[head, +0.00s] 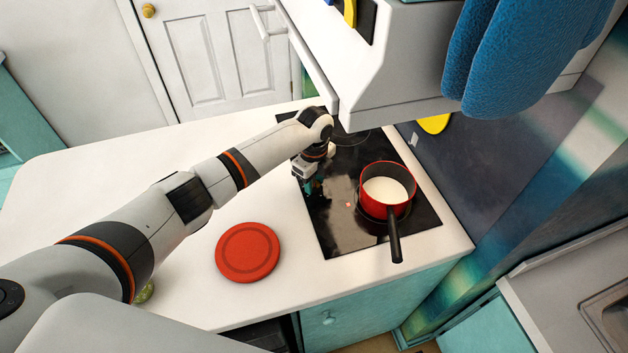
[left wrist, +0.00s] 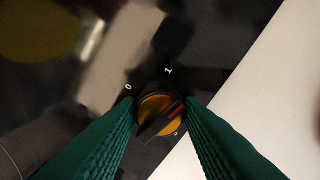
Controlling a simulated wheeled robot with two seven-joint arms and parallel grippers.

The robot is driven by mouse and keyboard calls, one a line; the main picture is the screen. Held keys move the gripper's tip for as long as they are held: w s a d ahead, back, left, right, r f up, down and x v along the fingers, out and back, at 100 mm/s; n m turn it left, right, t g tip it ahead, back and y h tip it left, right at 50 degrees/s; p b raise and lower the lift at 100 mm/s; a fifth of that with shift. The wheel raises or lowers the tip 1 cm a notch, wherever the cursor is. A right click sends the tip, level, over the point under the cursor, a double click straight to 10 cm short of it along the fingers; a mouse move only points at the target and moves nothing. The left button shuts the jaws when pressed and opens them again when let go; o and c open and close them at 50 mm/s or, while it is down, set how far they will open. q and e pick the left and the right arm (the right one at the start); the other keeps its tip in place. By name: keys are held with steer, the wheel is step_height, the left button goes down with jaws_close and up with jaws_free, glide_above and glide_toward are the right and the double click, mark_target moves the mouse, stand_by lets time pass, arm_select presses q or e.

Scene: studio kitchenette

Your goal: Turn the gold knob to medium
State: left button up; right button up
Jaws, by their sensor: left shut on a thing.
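The gold knob (left wrist: 152,104) sits on the black cooktop (head: 331,221), with a dark bar across its face and a red mark on its right side. White marks 0 and 1 show above it, and a small unclear mark shows below right. The red mark points to the right, past the 1. My left gripper (head: 312,187) reaches down at the cooktop's left edge. In the left wrist view its green fingers (left wrist: 158,112) are shut on the knob, one on each side. The knob is hidden in the head view. My right gripper is not in view.
A red pot (head: 372,207) with white contents stands on the cooktop's right side, its black handle toward the front. A red round disc (head: 247,252) lies on the white counter (head: 88,190). A white hood (head: 385,85) with a blue cloth (head: 525,60) overhangs the cooktop.

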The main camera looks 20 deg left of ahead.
arm_select(q)
steer(key=m, duration=0.3)
steer(key=shift+w+r+m+b, duration=0.15)
steer(key=shift+m+b, duration=0.15)
steer(key=shift+m, duration=0.1)
steer(key=shift+m+b, duration=0.35)
steer(key=shift+m, duration=1.45)
steer(key=shift+r, duration=0.1)
steer(key=o, duration=0.9)
steer(key=shift+o, duration=0.5)
